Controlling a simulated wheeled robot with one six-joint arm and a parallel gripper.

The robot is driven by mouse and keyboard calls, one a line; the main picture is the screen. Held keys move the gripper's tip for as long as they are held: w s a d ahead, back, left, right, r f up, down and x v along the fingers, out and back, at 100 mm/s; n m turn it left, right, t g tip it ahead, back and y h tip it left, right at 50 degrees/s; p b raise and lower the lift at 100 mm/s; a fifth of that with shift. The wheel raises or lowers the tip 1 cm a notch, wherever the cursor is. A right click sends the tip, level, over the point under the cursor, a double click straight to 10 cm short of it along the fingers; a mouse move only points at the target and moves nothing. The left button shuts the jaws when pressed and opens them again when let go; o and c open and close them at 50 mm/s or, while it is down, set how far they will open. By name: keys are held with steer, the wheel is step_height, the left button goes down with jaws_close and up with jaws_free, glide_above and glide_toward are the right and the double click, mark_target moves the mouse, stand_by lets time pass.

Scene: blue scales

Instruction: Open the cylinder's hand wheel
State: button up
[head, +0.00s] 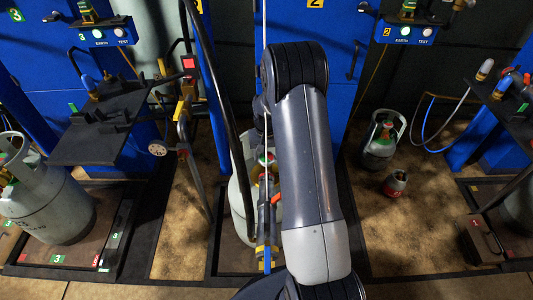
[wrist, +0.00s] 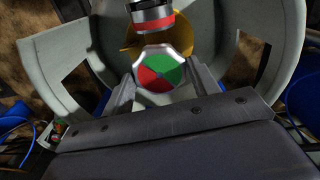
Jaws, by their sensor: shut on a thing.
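The hand wheel (wrist: 163,70) is a small faceted knob with red and green sectors and a pale rim, in the middle of the wrist view. My gripper (wrist: 163,76) has one finger on each side of it and is shut on it. The grey cylinder (wrist: 270,45) surrounds the wheel with its collar, which has openings. In the head view the cylinder (head: 238,205) stands upright at centre, partly hidden behind my arm. The head view does not show clearly how the fingers meet the wheel.
A silver and red fitting (wrist: 152,14) is close above the wheel, with a yellow part behind. A black hose (head: 212,80) hangs left of my arm. Another cylinder (head: 50,205) stands left; a smaller one (head: 380,143) stands right, near a little canister (head: 395,184).

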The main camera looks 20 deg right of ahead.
mark_target(266, 157)
steer(key=n, duration=0.4)
steer(key=shift+n, duration=2)
steer(key=o, duration=1)
steer(key=shift+r, duration=0.1)
step_height(266, 157, up, 11)
steer(key=p, duration=0.2)
steer(key=shift+f, duration=0.2)
